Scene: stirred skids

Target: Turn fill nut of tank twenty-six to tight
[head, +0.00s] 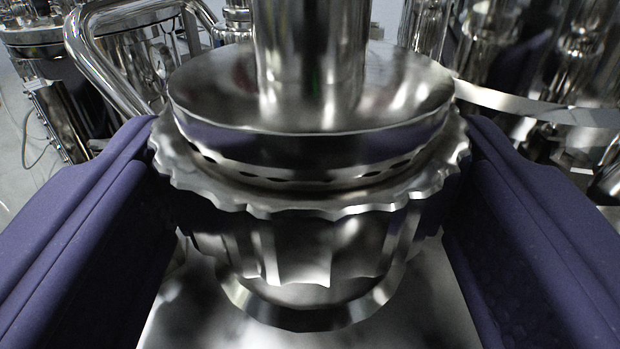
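The fill nut (300,240) is a shiny metal collar with a scalloped, toothed rim, upright in the middle of the head view. It sits beneath a round polished metal flange (310,95) with a thick vertical pipe (310,45) rising from it. My gripper (312,220) has two purple fingers, one on each side of the nut. No gap shows between the fingers and the nut's sides, so it looks shut on the nut. The exact contact is hidden under the toothed rim. No tank number or tightness mark is readable.
A bent metal pipe (105,70) runs close behind the nut at the left. A curved metal band (545,108) crosses behind at the right. Several shiny tanks and pipes crowd the background. Pale floor (25,150) shows at the far left.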

